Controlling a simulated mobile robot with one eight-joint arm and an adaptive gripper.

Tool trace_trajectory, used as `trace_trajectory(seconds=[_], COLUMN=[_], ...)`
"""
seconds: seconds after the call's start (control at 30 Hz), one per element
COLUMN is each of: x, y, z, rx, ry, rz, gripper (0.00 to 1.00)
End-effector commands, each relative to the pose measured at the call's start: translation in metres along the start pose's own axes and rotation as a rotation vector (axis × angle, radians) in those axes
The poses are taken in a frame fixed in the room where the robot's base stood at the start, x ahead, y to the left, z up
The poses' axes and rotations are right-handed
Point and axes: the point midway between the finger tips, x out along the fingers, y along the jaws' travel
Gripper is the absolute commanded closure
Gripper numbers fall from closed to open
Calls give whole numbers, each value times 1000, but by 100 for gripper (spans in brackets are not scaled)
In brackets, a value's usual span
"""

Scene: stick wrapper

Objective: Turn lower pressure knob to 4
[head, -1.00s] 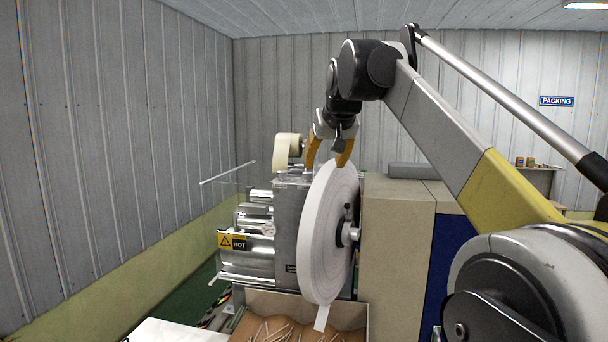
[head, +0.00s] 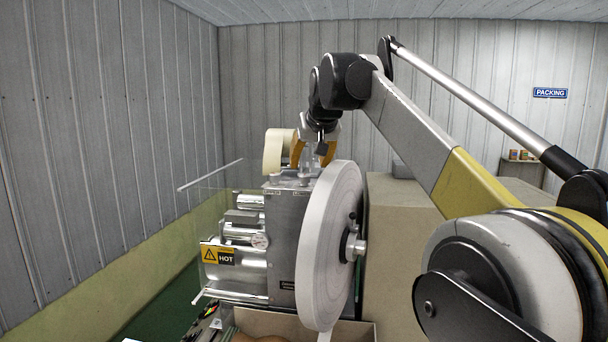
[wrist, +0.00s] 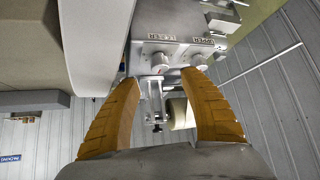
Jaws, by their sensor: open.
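My gripper (head: 312,162) is open, its orange fingers pointing down over the top of the grey machine (head: 284,225). In the wrist view my gripper (wrist: 160,78) shows the fingers spread with nothing between them. Two pale round knobs sit on the machine's top plate. The left knob (wrist: 160,63) lies beyond the gap between the fingertips, under an upside-down label that seems to read LOWER. The right knob (wrist: 197,62) is close to the right fingertip, by a label resembling UPPER. Contact with either knob is not visible. The dial settings are too small to read.
A large white paper reel (head: 327,250) stands close on the right of the gripper. A cream tape roll (head: 273,152) is just left of it. A HOT sign (head: 218,254) marks the metal rollers. A beige cabinet (head: 395,235) stands right of the reel.

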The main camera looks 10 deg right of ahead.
Motion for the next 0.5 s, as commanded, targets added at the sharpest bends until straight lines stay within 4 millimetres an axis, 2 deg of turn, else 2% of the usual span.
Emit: trace_trajectory(seconds=[0.1,0.3,0.5], x=[24,57,71], y=[0,0,0], z=[-1,-1,0], rx=[0,0,0], ry=[0,0,0], rz=[0,0,0], gripper=[48,48,48])
